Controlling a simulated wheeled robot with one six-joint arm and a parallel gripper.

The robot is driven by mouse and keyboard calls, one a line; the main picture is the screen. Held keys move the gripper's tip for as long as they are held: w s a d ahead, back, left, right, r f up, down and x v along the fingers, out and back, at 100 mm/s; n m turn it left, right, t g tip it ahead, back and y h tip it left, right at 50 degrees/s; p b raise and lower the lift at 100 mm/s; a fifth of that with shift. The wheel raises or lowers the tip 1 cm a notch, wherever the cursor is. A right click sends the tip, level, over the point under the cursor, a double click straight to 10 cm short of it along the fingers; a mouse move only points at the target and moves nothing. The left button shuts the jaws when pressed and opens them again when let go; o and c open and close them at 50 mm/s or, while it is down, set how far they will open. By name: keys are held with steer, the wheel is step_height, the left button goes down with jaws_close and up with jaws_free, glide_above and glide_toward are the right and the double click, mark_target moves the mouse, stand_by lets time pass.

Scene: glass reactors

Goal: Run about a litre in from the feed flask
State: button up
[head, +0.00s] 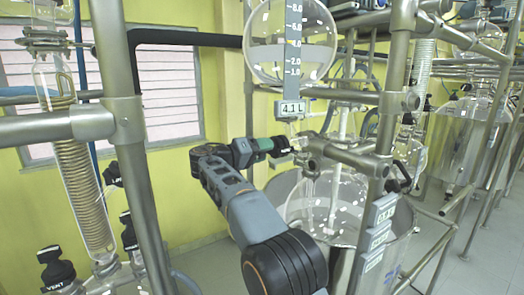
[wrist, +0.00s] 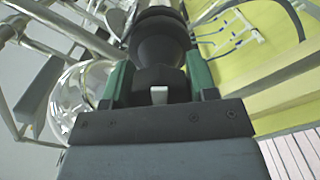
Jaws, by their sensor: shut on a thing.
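The feed flask (head: 290,45) is a round clear glass vessel at the top middle of the head view. My gripper (head: 269,146) is below the flask, shut on a black valve knob (head: 282,146). In the wrist view its green fingers (wrist: 158,82) stand on both sides of the black knob (wrist: 158,50), which has a small pale mark. A glass reactor (head: 327,205) sits lower, inside a metal jacket.
A steel post (head: 393,100) and clamps stand just right of my gripper. Small label plates (head: 380,212) hang on the post, too small to read surely. A glass coil condenser (head: 78,170) and black VENT knob (head: 57,268) are at left.

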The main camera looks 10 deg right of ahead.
steer(key=o, duration=0.9)
steer(key=b+v, duration=0.2)
steer(key=v, duration=1.2)
